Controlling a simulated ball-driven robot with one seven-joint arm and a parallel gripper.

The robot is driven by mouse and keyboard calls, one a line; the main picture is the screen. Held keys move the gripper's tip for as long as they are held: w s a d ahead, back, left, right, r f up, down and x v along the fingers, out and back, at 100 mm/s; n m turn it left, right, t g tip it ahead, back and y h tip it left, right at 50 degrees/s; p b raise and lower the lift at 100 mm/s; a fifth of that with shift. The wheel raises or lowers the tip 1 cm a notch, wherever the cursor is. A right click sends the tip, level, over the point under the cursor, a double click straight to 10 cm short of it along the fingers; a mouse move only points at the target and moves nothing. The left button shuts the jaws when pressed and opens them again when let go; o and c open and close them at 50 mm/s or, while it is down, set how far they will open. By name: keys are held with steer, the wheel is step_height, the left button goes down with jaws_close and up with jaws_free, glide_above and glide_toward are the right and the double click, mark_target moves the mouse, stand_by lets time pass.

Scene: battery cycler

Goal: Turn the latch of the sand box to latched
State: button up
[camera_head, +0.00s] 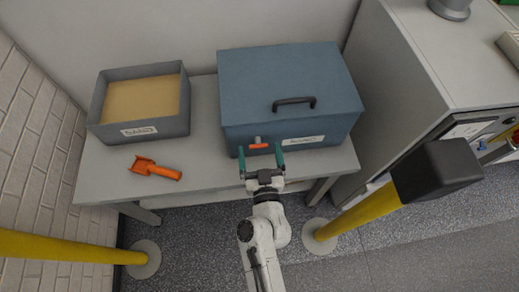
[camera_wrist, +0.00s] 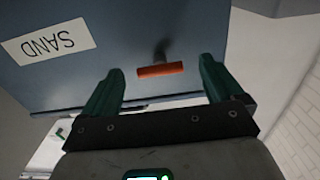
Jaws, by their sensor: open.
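The sand box (camera_head: 290,88) is a blue-grey lidded box on a light table, with its lid closed and a dark handle on top. Its latch (camera_head: 258,146) is an orange bar on the front face, left of the white label. In the wrist view the latch (camera_wrist: 160,70) lies roughly crosswise, on a short grey pivot. My gripper (camera_head: 261,155) is in front of the box's front face. Its green fingers stand open on either side of the latch, and no contact shows. The wrist view shows the gripper (camera_wrist: 160,82) with empty space between the fingers and the latch slightly beyond.
An open grey tray of sand (camera_head: 140,130) stands left on the table (camera_head: 215,165). An orange scoop (camera_head: 155,169) lies in front of it. Yellow posts (camera_head: 370,212) stand before the table, one with a black top. A grey cabinet (camera_head: 430,60) is at right.

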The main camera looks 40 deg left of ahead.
steer(key=shift+w+a, duration=0.35)
steer(key=shift+a, duration=0.05)
steer(key=c, duration=1)
